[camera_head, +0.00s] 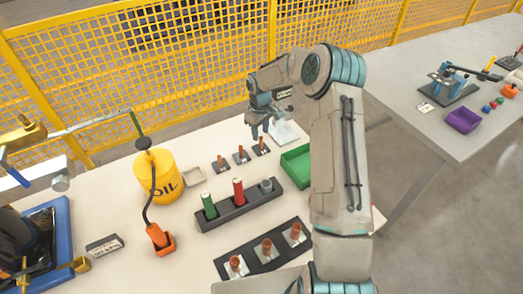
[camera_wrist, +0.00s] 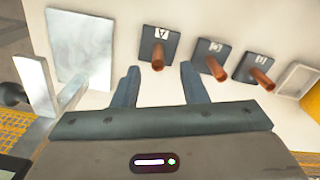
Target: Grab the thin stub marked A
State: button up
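The thin stub marked A (camera_wrist: 158,56) is a copper-brown peg on a dark square plate; its white label with an A reads upside down in the wrist view. In the head view the stub (camera_head: 262,142) is the rightmost of three in a row. My gripper (camera_wrist: 160,70) is open and empty, its two fingers pointing at this stub, which appears between the fingertips. In the head view my gripper (camera_head: 261,127) hangs just above it. The frames do not show clearly whether the fingertips are level with the stub or higher.
Two similar stubs, a middle one (camera_wrist: 217,69) and an outer one (camera_wrist: 262,77), stand close beside it. A pale plate (camera_wrist: 80,48) lies on the other side. A green bin (camera_head: 296,166), a dark rack with red and green cylinders (camera_head: 239,207) and a yellow oil can (camera_head: 155,178) stand nearby.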

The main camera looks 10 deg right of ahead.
aim_at(261, 137)
notch_tip(261, 137, down, 5)
jog(key=shift+w+d+f+b, duration=0.1)
jog(key=shift+b, duration=1.05)
grip_shut()
jog(key=shift+r, duration=0.2)
